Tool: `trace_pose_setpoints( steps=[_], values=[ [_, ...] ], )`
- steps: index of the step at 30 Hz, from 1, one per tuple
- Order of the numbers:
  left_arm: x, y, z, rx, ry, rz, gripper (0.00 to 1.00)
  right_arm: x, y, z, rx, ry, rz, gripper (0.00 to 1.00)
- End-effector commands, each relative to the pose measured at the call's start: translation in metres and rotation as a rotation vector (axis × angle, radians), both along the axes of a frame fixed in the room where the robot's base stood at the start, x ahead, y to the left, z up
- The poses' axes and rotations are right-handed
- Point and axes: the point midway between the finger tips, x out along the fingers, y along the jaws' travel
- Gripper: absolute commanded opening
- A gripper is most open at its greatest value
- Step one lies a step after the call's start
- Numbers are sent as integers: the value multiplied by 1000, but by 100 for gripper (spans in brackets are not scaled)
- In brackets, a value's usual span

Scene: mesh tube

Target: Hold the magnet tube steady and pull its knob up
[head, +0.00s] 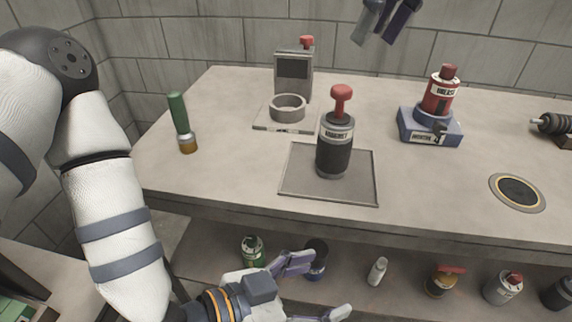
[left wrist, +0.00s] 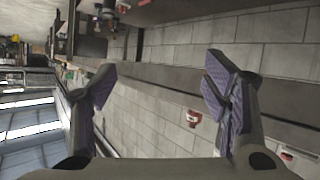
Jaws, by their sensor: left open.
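The magnet tube (head: 334,150) stands upright in the head view, a dark cylinder with a grey labelled collar. Its red knob (head: 341,98) sits on top on a short stem. My left gripper (head: 325,287) is below the bench's front edge, apart from the tube. In the left wrist view, the left gripper (left wrist: 160,78) is open with nothing between its fingers. The fingertips of my right gripper (head: 377,35) show at the top edge of the head view, above the bench and away from the tube. Most of it is cut off, so its opening is unclear.
The tube stands on a flat grey tray (head: 355,193). Behind it is a grey device with a ring holder (head: 288,108). A green-handled tool (head: 180,120) stands left, and a red bottle (head: 440,92) in a blue base stands right. A lower shelf holds several bottles.

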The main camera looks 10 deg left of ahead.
Motion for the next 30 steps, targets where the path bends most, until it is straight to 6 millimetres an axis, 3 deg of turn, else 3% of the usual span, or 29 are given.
trace_pose_setpoints(
  steps=[1,3,6,8,12,16,30],
  values=[
    [16,-9,34,-48,-127,-11,69,0,0,0,0,0,0,33],
    [33,-16,84,-114,-304,-14,69,0,0,0,0,0,0,33],
    [56,-9,147,-190,-507,35,69,0,0,0,0,0,0,33],
    [74,12,165,-210,-547,116,69,0,0,0,0,0,0,33],
    [98,53,148,-201,-441,256,69,0,0,0,0,0,0,33],
    [107,62,139,-197,-398,297,69,0,0,0,0,0,0,33],
    [189,7,137,-196,-392,298,69,0,0,0,0,0,0,33]
  ],
)
